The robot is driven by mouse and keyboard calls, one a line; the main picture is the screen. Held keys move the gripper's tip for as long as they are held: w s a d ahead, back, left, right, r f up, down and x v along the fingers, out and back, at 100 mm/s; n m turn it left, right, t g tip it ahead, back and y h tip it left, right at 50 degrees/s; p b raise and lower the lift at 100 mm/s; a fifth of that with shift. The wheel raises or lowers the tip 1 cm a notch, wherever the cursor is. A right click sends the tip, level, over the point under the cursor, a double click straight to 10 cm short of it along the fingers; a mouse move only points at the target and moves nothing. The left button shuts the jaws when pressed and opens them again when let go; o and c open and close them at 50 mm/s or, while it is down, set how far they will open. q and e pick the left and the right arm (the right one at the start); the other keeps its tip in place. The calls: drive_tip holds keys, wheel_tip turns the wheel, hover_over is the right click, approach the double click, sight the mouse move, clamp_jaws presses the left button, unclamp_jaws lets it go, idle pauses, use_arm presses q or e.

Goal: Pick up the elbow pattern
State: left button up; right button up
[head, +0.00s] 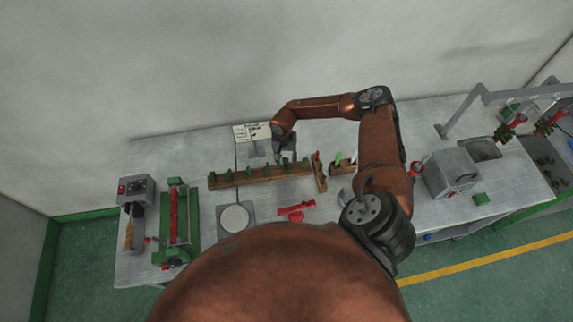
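A wooden rack (240,179) carries a row of small green pieces along the middle of the table. They are too small for me to tell which, if any, is the elbow pattern. A red piece (296,210) lies on the table in front of the rack; its exact shape is unclear. My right gripper (286,157) points down at the back of the rack, near the green pieces at its right part. Its fingers are small and dark, and I cannot see whether they are apart or hold anything. My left gripper is not in view.
A green fixture with a red bar (173,215) and a grey box (137,188) stand at the left. A round pale plate (234,219) sits in front of the rack. A small sign (252,132) stands behind. A grey machine (451,172) stands at the right.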

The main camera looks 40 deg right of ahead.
drive_tip(key=shift+c, duration=0.7)
drive_tip(key=c, duration=0.9)
